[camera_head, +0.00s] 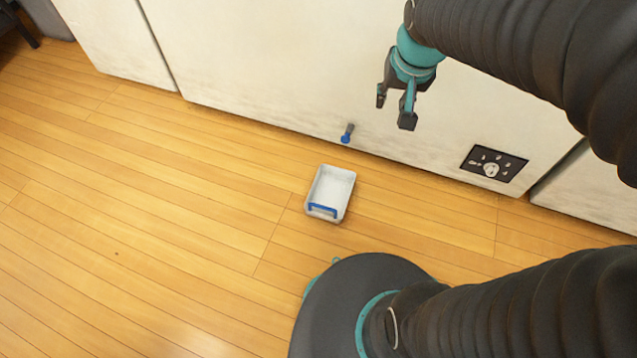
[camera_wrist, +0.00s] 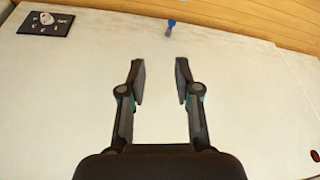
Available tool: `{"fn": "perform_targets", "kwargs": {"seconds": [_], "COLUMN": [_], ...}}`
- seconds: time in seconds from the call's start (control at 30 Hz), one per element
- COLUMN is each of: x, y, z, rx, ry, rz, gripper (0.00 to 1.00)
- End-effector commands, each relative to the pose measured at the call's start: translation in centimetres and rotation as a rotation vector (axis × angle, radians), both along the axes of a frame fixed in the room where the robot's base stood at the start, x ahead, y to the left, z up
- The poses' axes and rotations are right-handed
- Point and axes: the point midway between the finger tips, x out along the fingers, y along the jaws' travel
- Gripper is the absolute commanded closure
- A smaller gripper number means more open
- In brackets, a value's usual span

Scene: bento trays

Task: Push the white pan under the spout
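The white pan (camera_head: 332,187) lies on the wooden floor in the head view, a little in front of the white cabinet. It has a blue handle (camera_head: 323,209) on its near side. The spout (camera_head: 347,133), with a blue tip, sticks out low on the cabinet front, above and slightly right of the pan in the picture. It also shows in the wrist view (camera_wrist: 170,27). My gripper (camera_head: 394,109) is open and empty, up and to the right of the spout. In the wrist view my gripper's fingers (camera_wrist: 159,72) are apart with only the white surface between them. The pan is not seen there.
The white cabinet (camera_head: 270,60) fills the back. A dark panel with a dial (camera_head: 493,164) is on its front, right of the spout. The wooden floor (camera_head: 150,230) left of the pan is clear. My own round dark part stands close to the pan's near side.

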Motion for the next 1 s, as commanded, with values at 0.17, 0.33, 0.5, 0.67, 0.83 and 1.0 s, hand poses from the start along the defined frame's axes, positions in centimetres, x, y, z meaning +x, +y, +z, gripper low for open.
{"fn": "perform_targets", "kwargs": {"seconds": [0.17,0.33,0.5,0.67,0.83,1.0], "x": [-5.4,-9.9,-12.9,-14.1,-14.2,-14.2], "y": [-1.1,-1.7,-2.1,-2.2,-2.3,-2.2], "z": [3.8,5.7,6.3,6.5,6.4,6.4], "rx": [-0.017,-0.036,-0.051,-0.056,-0.058,-0.058], "ry": [-0.062,-0.109,-0.139,-0.150,-0.151,-0.151], "rz": [0.029,0.055,0.072,0.080,0.081,0.081], "gripper": [0.68,0.68,0.68,0.68,0.68,0.68]}}
